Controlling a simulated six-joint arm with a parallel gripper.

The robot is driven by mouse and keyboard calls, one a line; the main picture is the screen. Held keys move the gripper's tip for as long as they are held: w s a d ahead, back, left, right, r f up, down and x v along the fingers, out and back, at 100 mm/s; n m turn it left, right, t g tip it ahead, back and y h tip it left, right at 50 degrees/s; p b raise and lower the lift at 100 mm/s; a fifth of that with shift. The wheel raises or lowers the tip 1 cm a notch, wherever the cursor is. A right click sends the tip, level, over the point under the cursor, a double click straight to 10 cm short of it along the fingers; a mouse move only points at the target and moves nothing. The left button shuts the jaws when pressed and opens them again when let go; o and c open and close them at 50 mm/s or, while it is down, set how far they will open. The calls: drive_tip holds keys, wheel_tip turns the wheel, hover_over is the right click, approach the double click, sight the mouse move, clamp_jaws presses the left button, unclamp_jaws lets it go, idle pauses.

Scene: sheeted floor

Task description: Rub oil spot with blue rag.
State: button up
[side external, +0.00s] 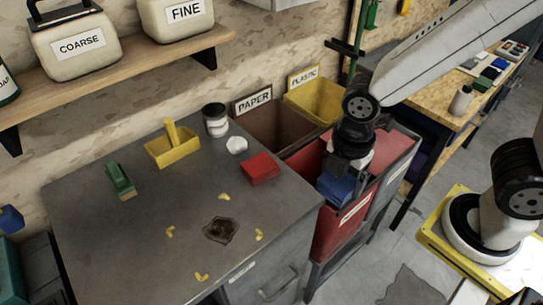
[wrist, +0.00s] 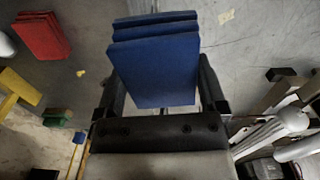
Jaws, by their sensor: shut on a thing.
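The blue rag (side external: 337,190) is a folded stack, held in my gripper (side external: 340,178) to the right of the grey workbench. It hangs over the red bin area, apart from the bench top. In the wrist view the blue rag (wrist: 155,65) fills the space between the two dark fingers of my gripper (wrist: 160,82), which is shut on it. The oil spot (side external: 221,229) is a dark, irregular patch on the bench top (side external: 120,235), with several yellow corner marks around it. The rag is away from the spot, which I cannot make out in the wrist view.
A folded red cloth (side external: 260,168) lies on the bench near its right edge. A yellow tray (side external: 172,148), a green brush (side external: 120,180), a dark-lidded jar (side external: 215,120) and a white lump (side external: 237,145) stand farther back. PAPER (side external: 270,125) and PLASTIC (side external: 318,100) bins stand behind.

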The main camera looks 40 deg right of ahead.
drive_tip(key=w+a+f, duration=0.2)
drive_tip(key=w+a, duration=0.3)
drive_tip(key=a, duration=0.4)
drive_tip(key=w+a+f, duration=0.3)
drive_tip(key=w+a, duration=0.2)
drive_tip(key=a, duration=0.5)
drive_tip(key=shift+w, duration=0.35)
drive_tip(key=shift+a+f, duration=0.1)
